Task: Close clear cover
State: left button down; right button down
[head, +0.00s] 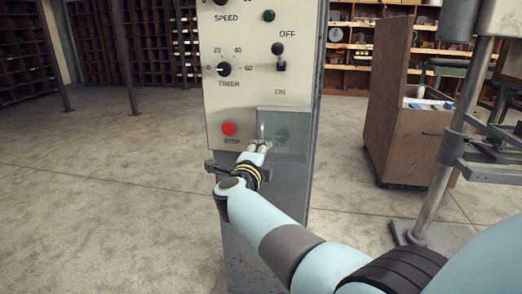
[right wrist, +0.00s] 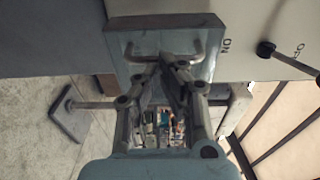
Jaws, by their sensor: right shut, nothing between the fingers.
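The clear cover (head: 296,122) is a see-through, greenish-grey square at the lower right of the control panel. A dark round part shows through it. I cannot tell whether it sits flush against the panel. My right gripper (head: 261,144) is shut and empty at the cover's lower left edge, beside the handle. In the right wrist view its fingertips (right wrist: 168,60) are at the handle; contact is unclear. My left gripper is not in view.
The panel (head: 235,95) carries a red STOP button (head: 229,129), a timer knob (head: 224,69) and an ON/OFF lever (head: 281,60). A brown wooden cabinet (head: 400,150) and a metal stand (head: 437,180) are at the right. The floor at left is clear.

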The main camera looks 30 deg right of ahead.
aim_at(259, 111)
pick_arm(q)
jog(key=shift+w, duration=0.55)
pick_arm(e)
jog(key=shift+w, duration=0.6)
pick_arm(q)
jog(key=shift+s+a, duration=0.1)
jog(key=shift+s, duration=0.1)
pick_arm(e)
jog(key=shift+r, duration=0.15)
